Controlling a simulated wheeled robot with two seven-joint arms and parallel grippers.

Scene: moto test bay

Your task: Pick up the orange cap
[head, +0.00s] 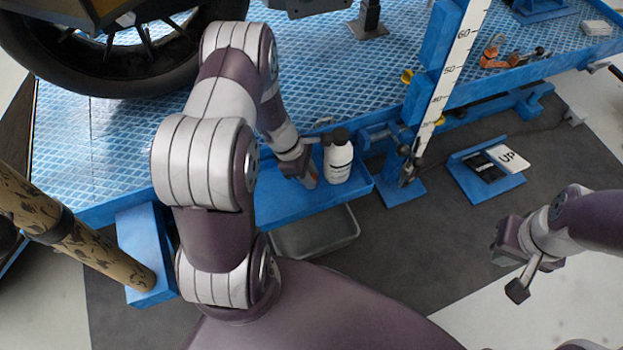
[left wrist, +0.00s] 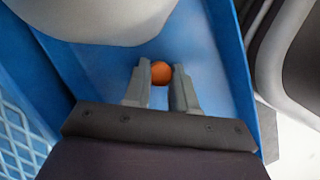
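The orange cap (left wrist: 161,72) shows in the left wrist view on a blue surface. It sits between the tips of my left gripper (left wrist: 160,84), with the fingers apart on either side and a narrow gap visible at the left finger. Contact on the right side is hard to judge. In the head view my left gripper (head: 306,178) points down at the blue shelf (head: 280,203), just left of a white bottle; the cap is hardly visible there. My right gripper (head: 509,268) is at the right over the floor, its fingers apart and empty.
The white bottle (head: 338,163) with a black top stands upright close to my left gripper. A grey tray (head: 318,235) lies below the shelf. A white measuring scale (head: 448,75) stands to the right. A motorcycle wheel (head: 120,60) is at the upper left.

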